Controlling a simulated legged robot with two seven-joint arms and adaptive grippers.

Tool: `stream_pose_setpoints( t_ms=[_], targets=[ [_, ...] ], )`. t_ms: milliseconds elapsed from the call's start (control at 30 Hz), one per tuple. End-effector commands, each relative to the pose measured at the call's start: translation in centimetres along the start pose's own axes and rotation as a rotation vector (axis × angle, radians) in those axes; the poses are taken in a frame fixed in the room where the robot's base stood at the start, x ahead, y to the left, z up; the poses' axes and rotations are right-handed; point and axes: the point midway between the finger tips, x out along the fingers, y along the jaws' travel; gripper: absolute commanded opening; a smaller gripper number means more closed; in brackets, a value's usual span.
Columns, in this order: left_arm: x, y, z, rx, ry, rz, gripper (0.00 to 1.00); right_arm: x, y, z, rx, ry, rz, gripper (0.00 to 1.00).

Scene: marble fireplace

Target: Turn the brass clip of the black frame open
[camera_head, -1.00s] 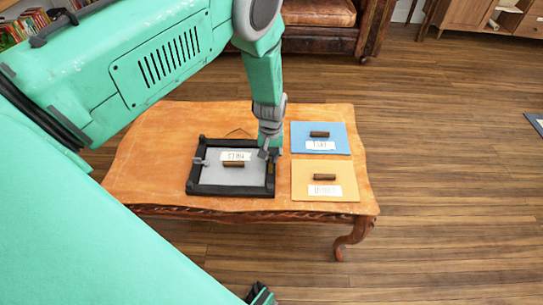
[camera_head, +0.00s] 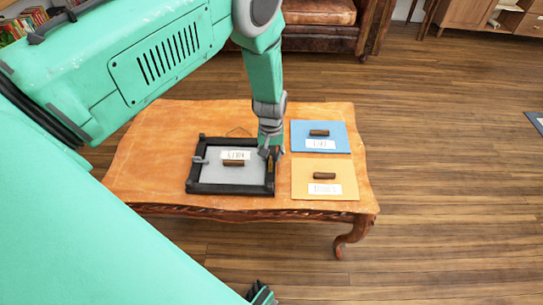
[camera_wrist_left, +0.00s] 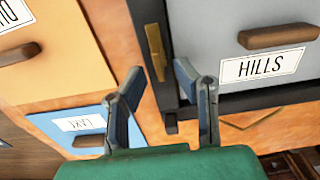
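The black frame (camera_head: 230,191) lies flat on the orange-brown table, with a grey panel, a label and a brown handle inside its border. In the left wrist view the label reads HILLS (camera_wrist_left: 263,65). The brass clip (camera_wrist_left: 155,52) lies lengthwise along the frame's black side bar. My left gripper (camera_head: 270,154) points down over the frame's right side. In the wrist view my left gripper (camera_wrist_left: 158,72) has its fingers apart, with the clip's near end between or just beyond the tips. I cannot tell whether a finger touches it. My right gripper is not clearly in view.
A blue panel (camera_head: 335,133) and a yellow-orange panel (camera_head: 306,178), each with a brown handle and label, lie right of the frame. A grey fitting (camera_head: 199,161) sits on the frame's left side. The table (camera_head: 150,135) is bare at the left.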

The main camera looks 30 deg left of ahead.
Motion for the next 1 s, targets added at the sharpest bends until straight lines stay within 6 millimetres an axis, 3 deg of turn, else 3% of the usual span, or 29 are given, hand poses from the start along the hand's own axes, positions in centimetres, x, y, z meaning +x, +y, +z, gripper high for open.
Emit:
stream_pose_setpoints(
  t_ms=[500, 700, 1000],
  targets=[
    [-9.7, 0.1, -0.1, 0.0, 0.0, 0.001, 0.27, 0.0, 0.0, -0.1, 0.0, 0.001, 0.0, 0.4],
    [-11.2, 0.1, 0.0, 0.001, -0.002, 0.0, 0.27, 0.0, 0.0, -0.1, 0.0, 0.001, 0.0, 0.4],
    [-11.3, 0.1, 0.0, 0.0, -0.002, -0.001, 0.27, 0.1, 0.0, -0.2, 0.0, -0.002, 0.0, 0.4]
  ],
)
